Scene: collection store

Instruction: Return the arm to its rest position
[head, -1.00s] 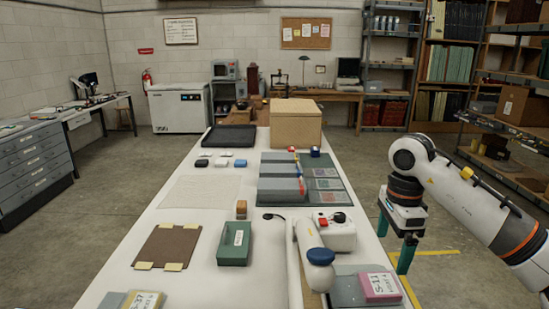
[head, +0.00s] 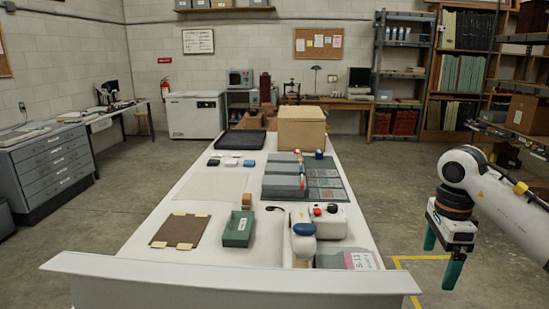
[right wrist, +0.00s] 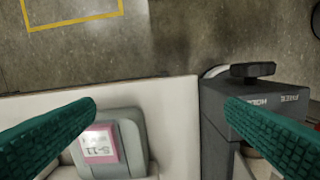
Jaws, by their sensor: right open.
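My right gripper (head: 441,257) hangs to the right of the long white table (head: 190,262) in the head view, its green fingers pointing down. It is apart from the table. In the right wrist view the green fingers (right wrist: 160,105) are spread wide with nothing between them. My right arm (head: 495,190) comes in from the right edge, bent at the elbow. My left gripper is not in view.
A grey box with a pink S-11 label (right wrist: 100,143) and a dark fixture with a black knob (right wrist: 253,72) show in the right wrist view. A green box (head: 238,231) and brown board (head: 180,231) lie on the table. Open floor (head: 400,190) lies right of it.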

